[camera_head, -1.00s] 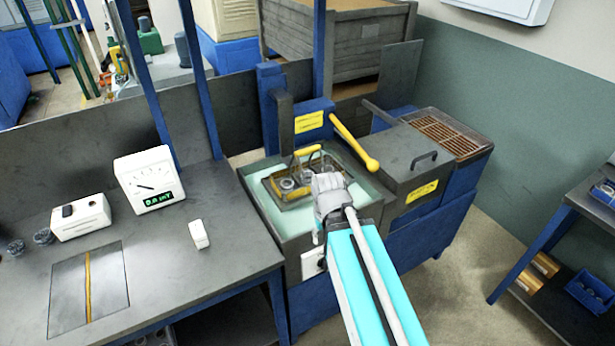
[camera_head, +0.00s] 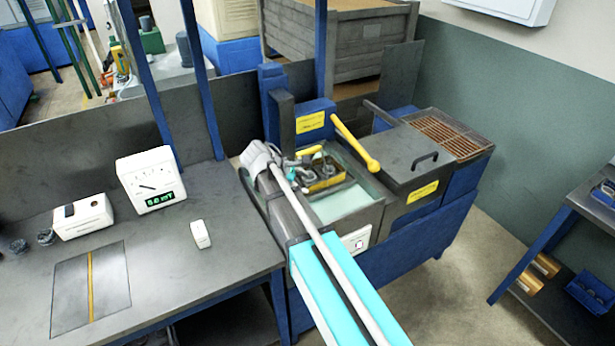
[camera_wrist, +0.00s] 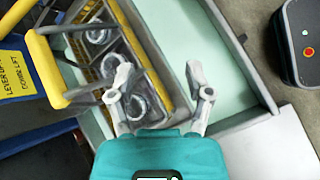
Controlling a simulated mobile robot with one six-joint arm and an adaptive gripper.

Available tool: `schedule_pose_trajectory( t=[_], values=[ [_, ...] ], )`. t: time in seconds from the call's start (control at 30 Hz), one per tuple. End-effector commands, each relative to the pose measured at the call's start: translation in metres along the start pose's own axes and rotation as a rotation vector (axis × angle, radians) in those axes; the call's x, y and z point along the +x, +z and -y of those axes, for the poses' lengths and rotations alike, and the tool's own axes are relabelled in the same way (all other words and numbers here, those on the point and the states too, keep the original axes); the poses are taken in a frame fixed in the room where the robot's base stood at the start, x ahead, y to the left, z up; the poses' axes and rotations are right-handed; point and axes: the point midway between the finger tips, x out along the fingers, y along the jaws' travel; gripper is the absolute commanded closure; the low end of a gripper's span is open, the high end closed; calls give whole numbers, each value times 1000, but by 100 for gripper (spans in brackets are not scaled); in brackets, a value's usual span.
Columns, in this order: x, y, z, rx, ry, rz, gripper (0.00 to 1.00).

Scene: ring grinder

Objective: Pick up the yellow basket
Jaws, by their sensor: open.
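The yellow basket (camera_head: 326,184) sits in a pale green-lined basin (camera_head: 348,204), partly hidden by my arm in the head view. In the wrist view the basket (camera_wrist: 150,62) fills the upper left, with several metal rings (camera_wrist: 100,67) inside. Its yellow handle (camera_head: 309,150) rises at the back in the head view. In the wrist view, the left finger overlaps the basket's edge and the right finger is over the bare basin floor. I cannot tell whether a finger touches the basket.
A yellow lever (camera_head: 355,144) with a rounded end slants close over the basin's right side. A lidded grey box (camera_head: 405,160) stands right of the basin. The left workbench holds a white meter (camera_head: 150,180) and a small white block (camera_head: 200,234). Blue posts stand behind.

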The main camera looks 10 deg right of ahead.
Motion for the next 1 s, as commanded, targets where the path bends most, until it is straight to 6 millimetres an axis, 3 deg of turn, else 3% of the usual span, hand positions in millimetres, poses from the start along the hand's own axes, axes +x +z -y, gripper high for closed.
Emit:
schedule_pose_trajectory(
  t=[0.03, 0.2, 0.4, 0.6, 1.0],
  values=[
    [-13, -12, -19, -84, 40, 42, 34],
    [-51, -31, -56, -346, 141, 200, 34],
    [-83, -45, -78, -526, 194, 331, 34],
    [-93, -48, -83, -578, 206, 370, 34],
    [-89, -47, -83, -576, 206, 368, 34]
  ],
)
